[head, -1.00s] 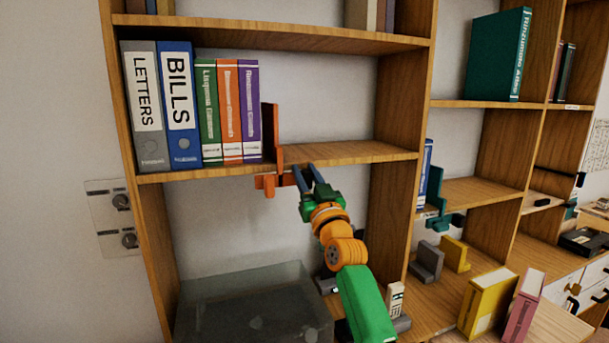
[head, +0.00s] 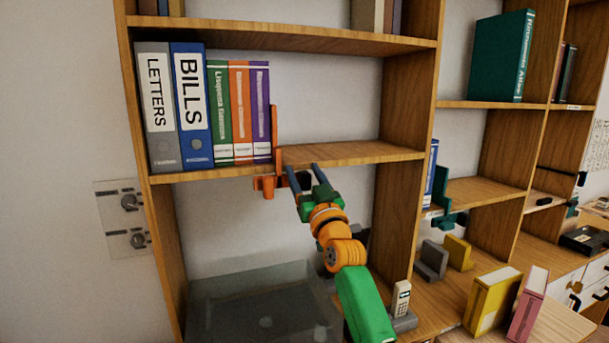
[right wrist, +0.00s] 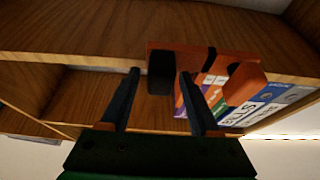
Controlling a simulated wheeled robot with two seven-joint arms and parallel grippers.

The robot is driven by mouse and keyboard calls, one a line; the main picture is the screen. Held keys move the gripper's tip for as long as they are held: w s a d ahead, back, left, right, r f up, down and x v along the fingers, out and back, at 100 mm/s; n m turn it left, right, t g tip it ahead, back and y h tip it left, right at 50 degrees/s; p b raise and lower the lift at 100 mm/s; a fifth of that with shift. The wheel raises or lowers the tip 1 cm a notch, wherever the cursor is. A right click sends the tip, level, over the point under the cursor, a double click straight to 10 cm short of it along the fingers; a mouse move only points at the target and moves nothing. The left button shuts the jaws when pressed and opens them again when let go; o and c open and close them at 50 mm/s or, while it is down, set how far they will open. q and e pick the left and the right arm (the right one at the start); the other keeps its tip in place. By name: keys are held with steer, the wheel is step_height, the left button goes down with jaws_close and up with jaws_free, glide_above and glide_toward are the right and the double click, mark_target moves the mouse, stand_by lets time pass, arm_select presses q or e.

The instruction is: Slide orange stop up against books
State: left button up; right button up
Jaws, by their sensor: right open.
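The orange stop (head: 277,148) stands upright at the shelf's front edge, its lower part (head: 268,186) hanging below the board. It is just right of the purple book (head: 262,110), the last of the row; I cannot tell whether they touch. My right gripper (head: 302,168) is open at the stop's right side, just below the shelf edge. In the right wrist view, the stop (right wrist: 245,82) lies ahead, and its black block (right wrist: 161,74) shows between the two open fingers (right wrist: 160,80), with gaps on both sides. My left gripper is not in view.
The row also holds a grey LETTERS binder (head: 158,105), a blue BILLS binder (head: 191,105), a green book (head: 219,115) and an orange book (head: 241,115). The shelf board (head: 350,152) right of the stop is bare. A clear bin (head: 250,305) stands below.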

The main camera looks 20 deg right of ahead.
steer(key=shift+s+f+b, duration=0.35)
steer(key=shift+s, duration=0.05)
steer(key=b+v, duration=0.2)
steer(key=v, duration=0.3)
steer(key=shift+s+b, duration=0.2)
steer(key=shift+b, duration=0.1)
steer(key=shift+s, duration=0.4)
